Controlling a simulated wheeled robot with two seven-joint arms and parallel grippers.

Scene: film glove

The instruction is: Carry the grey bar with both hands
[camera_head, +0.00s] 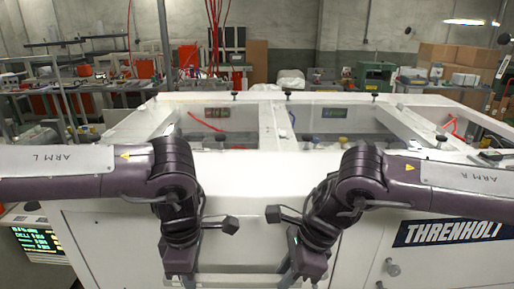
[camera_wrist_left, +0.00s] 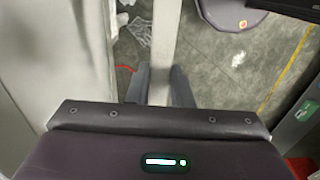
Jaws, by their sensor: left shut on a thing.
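The grey bar (camera_wrist_left: 165,40) shows in the left wrist view as a long pale strip running from the top edge down between the fingers of my left gripper (camera_wrist_left: 160,88). The fingers are shut on it, one on each side. In the head view my left gripper (camera_head: 180,272) points down at the lower middle, in front of the white machine. My right gripper (camera_head: 308,268) hangs at a similar height to its right. A pale strip spans the gap between the two grippers low in the picture. The right fingertips are too unclear to tell whether they grip.
A large white machine (camera_head: 250,170) with an open framed top stands directly in front. A lit screen (camera_head: 38,240) is at lower left. Cardboard boxes (camera_head: 445,60) and cluttered benches stand behind. The left wrist view shows grey floor (camera_wrist_left: 225,65) with a yellow line.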

